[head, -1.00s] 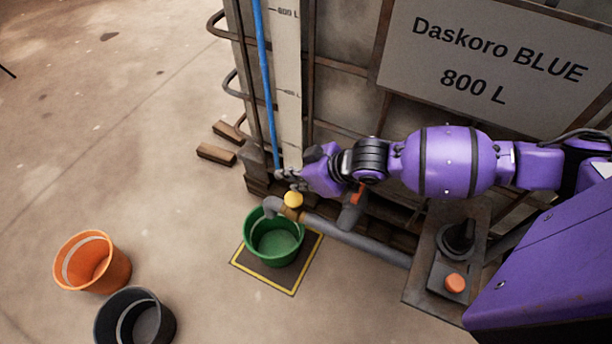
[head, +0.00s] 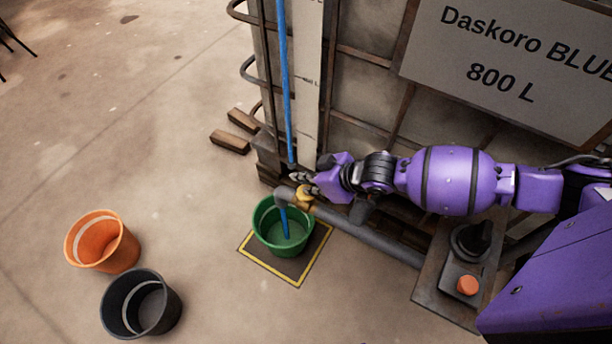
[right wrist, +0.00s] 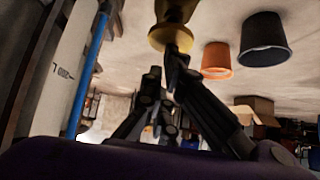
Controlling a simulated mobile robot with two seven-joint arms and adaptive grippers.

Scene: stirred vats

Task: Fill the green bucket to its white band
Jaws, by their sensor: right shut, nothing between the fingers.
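The green bucket (head: 268,238) stands upright on a dark square with a yellow border (head: 248,249). A thin blue stream (head: 284,222) falls into it from the grey spout pipe (head: 340,222). I cannot make out its white band or the liquid level. A yellow valve knob (head: 304,194) sits on the pipe above the bucket; it also shows in the right wrist view (right wrist: 171,38). My right gripper (head: 300,181) is shut and empty, right beside the knob; I cannot tell whether they touch. My left gripper is not in view.
The Daskoro BLUE vat (head: 366,107) stands behind, with a blue sight tube (head: 285,85). An orange bucket (head: 101,242) and a black bucket (head: 140,303) stand at the left. A control box with an orange button (head: 467,285) is at right. Floor between is clear.

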